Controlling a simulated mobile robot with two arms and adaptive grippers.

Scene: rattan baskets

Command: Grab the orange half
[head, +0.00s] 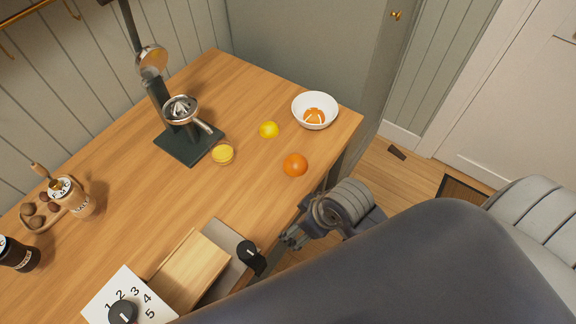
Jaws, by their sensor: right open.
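An orange half (314,117) with its cut face showing lies in a white bowl (301,103) at the back right of the wooden table. A whole orange (295,164) sits on the table in front of the bowl. My right gripper (290,239) is open and empty at the table's front edge, nearer to me than the whole orange and well apart from the bowl. My arm hides part of the area in front of the table. My left gripper is not in view.
A lemon (269,130) and a yellow cut citrus (223,154) lie on the table (185,205). A tall juicer (182,135) stands behind them. The middle is clear.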

